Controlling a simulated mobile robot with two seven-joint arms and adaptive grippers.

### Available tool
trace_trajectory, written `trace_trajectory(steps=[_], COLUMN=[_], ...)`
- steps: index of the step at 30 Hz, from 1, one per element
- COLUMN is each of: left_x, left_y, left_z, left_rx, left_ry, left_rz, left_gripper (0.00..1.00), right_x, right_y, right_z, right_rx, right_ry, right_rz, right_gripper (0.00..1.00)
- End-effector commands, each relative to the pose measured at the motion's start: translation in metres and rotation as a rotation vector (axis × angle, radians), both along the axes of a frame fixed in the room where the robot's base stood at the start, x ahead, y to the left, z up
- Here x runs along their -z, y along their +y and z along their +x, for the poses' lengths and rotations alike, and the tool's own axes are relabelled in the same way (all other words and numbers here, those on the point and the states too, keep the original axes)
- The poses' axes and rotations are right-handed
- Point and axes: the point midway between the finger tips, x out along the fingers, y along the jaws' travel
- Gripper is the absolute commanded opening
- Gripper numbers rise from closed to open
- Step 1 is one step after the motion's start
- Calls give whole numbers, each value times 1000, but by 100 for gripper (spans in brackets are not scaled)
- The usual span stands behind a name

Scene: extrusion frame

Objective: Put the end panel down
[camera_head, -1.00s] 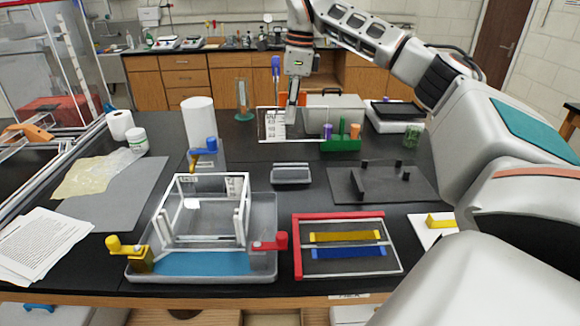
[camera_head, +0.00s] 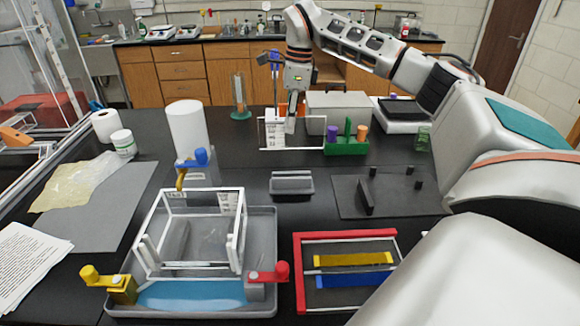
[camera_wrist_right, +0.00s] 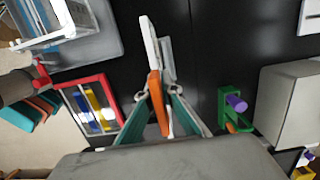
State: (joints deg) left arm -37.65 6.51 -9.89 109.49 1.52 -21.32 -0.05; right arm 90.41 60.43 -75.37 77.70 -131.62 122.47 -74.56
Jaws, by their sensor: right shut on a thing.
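The end panel (camera_head: 264,134) is a clear plate with a thin white rim and dark printing. It stands upright at the back of the black table, left of the green rack. My right gripper (camera_head: 291,115) points down from above and is shut on it. In the right wrist view my fingers (camera_wrist_right: 162,118) close around the thin white-edged panel (camera_wrist_right: 151,42), with an orange piece between them. I cannot tell whether the panel's lower edge touches the table. My left gripper is not in view.
The green rack (camera_head: 346,148) with colored pegs stands just right of the panel, before a grey box (camera_head: 337,112). A small grey tray (camera_head: 291,186) and a dark fixture plate (camera_head: 410,205) lie nearer. A clear frame (camera_head: 241,242) stands in a grey tray (camera_head: 262,220).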

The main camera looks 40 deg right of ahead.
Motion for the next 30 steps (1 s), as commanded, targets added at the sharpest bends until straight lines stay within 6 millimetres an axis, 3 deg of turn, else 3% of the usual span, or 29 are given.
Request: trace_trajectory(steps=[3,10,20,26,30], left_x=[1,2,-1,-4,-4], left_y=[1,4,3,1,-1], left_z=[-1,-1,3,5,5], left_rx=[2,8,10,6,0], left_ry=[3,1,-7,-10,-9], left_rz=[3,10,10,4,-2], left_gripper=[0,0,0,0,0], right_x=[32,80,107,133,136], right_y=[0,0,0,0,0], right_z=[-1,-1,0,0,1], right_rx=[0,0,0,0,0], right_ry=[4,2,0,1,-3], right_rz=[1,1,0,1,0], right_gripper=[0,0,0,0,0])
